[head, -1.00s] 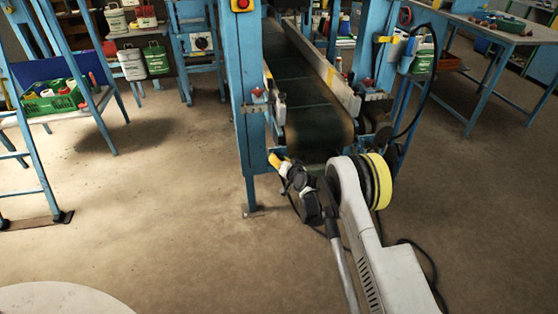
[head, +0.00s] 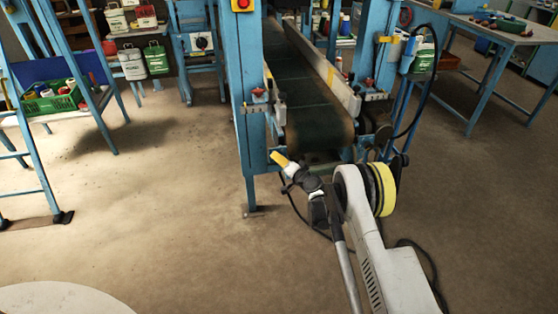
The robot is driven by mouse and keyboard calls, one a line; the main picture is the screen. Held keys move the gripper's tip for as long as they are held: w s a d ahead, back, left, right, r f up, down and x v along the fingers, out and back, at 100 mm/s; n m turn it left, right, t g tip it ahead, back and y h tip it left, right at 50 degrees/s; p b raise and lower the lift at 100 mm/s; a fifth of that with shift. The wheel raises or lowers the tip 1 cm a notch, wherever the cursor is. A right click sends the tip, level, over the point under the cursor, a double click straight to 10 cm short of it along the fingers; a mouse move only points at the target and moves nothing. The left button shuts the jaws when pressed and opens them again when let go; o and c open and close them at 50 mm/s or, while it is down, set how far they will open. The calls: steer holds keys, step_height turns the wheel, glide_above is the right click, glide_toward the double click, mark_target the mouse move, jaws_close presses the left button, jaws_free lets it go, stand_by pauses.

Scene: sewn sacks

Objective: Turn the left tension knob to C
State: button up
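The left tension knob appears to be the small red knob (head: 258,92) on a bracket on the left blue post of the conveyor. A pale strip lies below it; any letters are too small to read, so its setting cannot be told. A similar red knob (head: 369,83) sits on the right post. My gripper (head: 281,160), at the end of my arm, shows a yellow part and a white part. It is below and slightly right of the left knob in the picture, apart from it. Whether its fingers are open or shut is too small to tell.
The conveyor belt (head: 300,100) runs back between blue posts. A red button on a yellow box (head: 242,5) is high on the left post. A green crate (head: 52,99) stands on a shelf at left. A black cable hangs at right. The floor at left is clear.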

steer(key=o, duration=1.2)
steer(key=shift+c, duration=0.2)
steer(key=shift+s, duration=0.1)
steer(key=v, duration=1.1)
steer(key=shift+s+d, duration=0.25)
steer(key=shift+s, duration=0.05)
steer(key=shift+r, duration=0.1)
